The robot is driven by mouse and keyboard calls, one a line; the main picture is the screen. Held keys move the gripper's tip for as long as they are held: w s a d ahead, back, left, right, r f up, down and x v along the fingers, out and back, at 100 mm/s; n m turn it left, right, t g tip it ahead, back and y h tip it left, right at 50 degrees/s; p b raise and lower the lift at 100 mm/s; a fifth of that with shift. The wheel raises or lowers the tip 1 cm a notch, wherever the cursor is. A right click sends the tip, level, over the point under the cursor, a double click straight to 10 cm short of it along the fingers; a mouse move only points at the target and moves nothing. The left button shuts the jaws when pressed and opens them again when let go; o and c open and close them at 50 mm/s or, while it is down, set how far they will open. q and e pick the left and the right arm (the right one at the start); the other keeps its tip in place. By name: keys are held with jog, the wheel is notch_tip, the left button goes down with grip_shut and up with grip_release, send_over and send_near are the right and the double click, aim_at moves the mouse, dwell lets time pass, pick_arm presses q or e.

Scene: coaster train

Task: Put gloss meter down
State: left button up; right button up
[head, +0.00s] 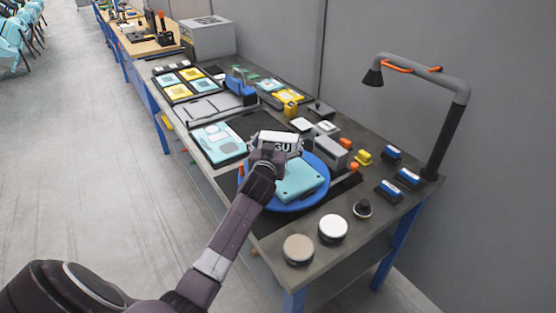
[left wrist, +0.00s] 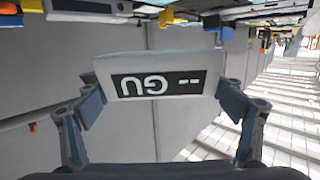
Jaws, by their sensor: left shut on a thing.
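The gloss meter (head: 279,138), a white box with a dark display, is held in my left gripper (head: 270,154). In the left wrist view, the gloss meter (left wrist: 160,74) sits between the two fingers, and its display reads "GU" upside down. In the head view, the gripper and meter appear over the far left part of a round blue disc (head: 318,196) that carries a teal square plate (head: 299,182). The height of the meter above the bench cannot be told. My right gripper is not in view.
The grey bench (head: 275,242) is crowded. A teal device (head: 218,143) lies left of the disc. Two round pads, one tan (head: 298,249) and one white (head: 333,228), lie in front. Blue-and-white blocks (head: 388,191) and a lamp (head: 452,128) stand at right.

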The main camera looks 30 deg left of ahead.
pick_arm(q)
notch_tip(320, 180, down, 8)
jog(key=shift+r, duration=0.1)
dwell(0.4)
jog(key=o, duration=1.5)
jog(key=shift+f, duration=0.2)
